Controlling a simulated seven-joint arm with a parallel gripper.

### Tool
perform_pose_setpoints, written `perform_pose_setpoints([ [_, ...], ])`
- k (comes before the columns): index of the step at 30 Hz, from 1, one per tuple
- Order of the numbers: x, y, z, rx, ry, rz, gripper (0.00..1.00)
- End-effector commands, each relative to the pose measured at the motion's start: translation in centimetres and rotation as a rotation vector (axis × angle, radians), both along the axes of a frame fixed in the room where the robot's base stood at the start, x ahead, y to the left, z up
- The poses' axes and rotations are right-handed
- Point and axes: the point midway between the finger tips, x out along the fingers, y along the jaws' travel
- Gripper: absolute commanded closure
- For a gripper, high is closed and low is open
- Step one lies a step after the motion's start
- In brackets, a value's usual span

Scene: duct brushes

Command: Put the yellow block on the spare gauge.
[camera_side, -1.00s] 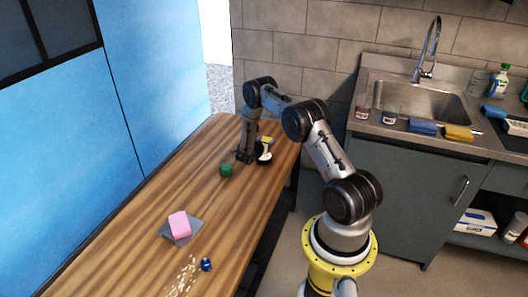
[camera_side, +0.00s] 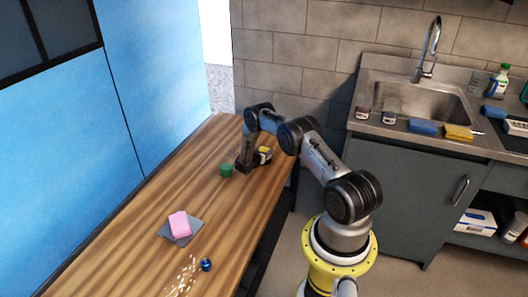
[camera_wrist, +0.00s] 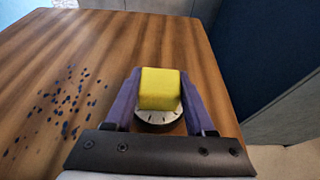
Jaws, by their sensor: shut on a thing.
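The yellow block (camera_wrist: 160,86) sits between the two fingers of my gripper (camera_wrist: 160,100), which is shut on it. In the side view the yellow block (camera_side: 265,150) shows at the far right part of the table, beside my dark gripper (camera_side: 256,160). A round gauge (camera_wrist: 158,117) with a pale dial and dark ticks shows just below the block in the wrist view, partly hidden by it. In the side view only a small pale bit of the gauge shows under the block. I cannot tell whether block and gauge touch.
A green object (camera_side: 226,169) stands left of my gripper. A pink block (camera_side: 179,224) lies on a grey plate (camera_side: 190,236) nearer the front. A small blue object (camera_side: 206,264) and pale scattered bits (camera_side: 184,275) lie by it. Dark specks (camera_wrist: 65,105) show in the wrist view.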

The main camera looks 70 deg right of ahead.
Motion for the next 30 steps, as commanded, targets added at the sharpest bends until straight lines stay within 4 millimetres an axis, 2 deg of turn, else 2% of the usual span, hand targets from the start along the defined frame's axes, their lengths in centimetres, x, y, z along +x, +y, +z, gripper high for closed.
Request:
perform_pose_setpoints([
  [5, 0.0, 0.0, -0.3, 0.001, 0.001, 0.0, 1.0],
  [6, 0.0, 0.0, -0.3, 0.001, 0.001, 0.0, 0.42],
  [10, 0.0, 0.0, -0.3, 0.001, 0.001, 0.0, 0.18],
  [11, 0.0, 0.0, -0.3, 0.001, 0.001, 0.0, 0.15],
  [22, 0.0, 0.1, 0.1, 0.0, 0.0, 0.001, 0.15],
  [26, 0.1, 1.8, 0.7, 0.0, 0.0, 0.002, 0.15],
  [30, 0.2, 4.5, 1.7, 0.001, 0.002, 0.004, 0.15],
])
